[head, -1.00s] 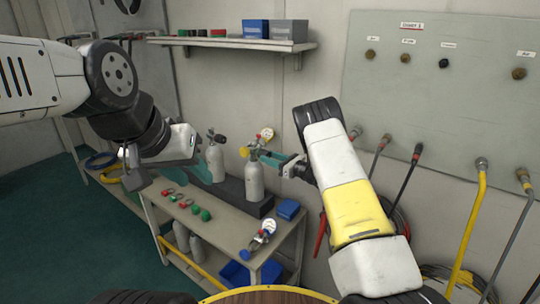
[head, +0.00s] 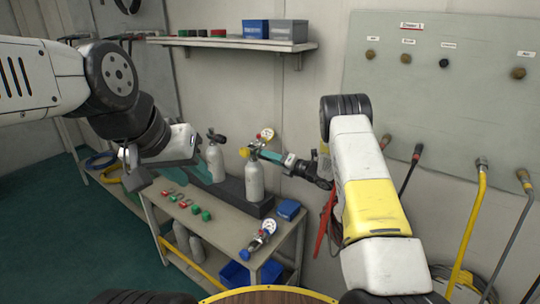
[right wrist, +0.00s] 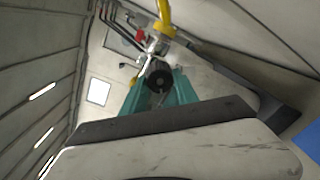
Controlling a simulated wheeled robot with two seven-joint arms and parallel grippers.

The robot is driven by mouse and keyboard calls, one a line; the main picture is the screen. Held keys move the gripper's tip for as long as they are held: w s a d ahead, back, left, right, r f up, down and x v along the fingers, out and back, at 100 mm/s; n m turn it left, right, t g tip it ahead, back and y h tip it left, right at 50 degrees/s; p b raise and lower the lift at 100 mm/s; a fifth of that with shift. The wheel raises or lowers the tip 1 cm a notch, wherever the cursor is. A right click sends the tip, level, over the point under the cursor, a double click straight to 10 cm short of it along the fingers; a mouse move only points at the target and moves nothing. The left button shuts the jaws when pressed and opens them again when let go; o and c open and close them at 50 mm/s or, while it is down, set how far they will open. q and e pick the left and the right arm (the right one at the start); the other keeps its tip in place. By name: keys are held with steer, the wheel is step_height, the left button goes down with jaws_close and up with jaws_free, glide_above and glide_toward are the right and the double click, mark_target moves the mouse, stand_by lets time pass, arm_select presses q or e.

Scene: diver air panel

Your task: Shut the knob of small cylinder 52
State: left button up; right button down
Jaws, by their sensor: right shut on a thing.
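Two small grey cylinders stand on the bench, a left one (head: 214,163) and a right one (head: 254,182); I cannot read a number on either. My right gripper (head: 258,153) reaches from the right to the valve at the top of the right cylinder. In the right wrist view its teal fingers are shut on a round black knob (right wrist: 158,76). A yellow part and a gauge (head: 266,135) sit by that valve. My left gripper (head: 203,171) is beside the left cylinder, partly hidden by its own wrist; its opening is unclear.
The cylinders stand at a dark block (head: 232,190) on the bench (head: 220,226). A wall panel (head: 445,110) with hoses is at the right.

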steer(key=n, duration=3)
steer(key=shift+w+d+f+y, duration=0.1)
steer(key=shift+d+y, duration=0.05)
steer(key=shift+y, duration=0.25)
stand_by(0.7)
stand_by(0.5)
steer(key=c, duration=0.9)
jaws_free()
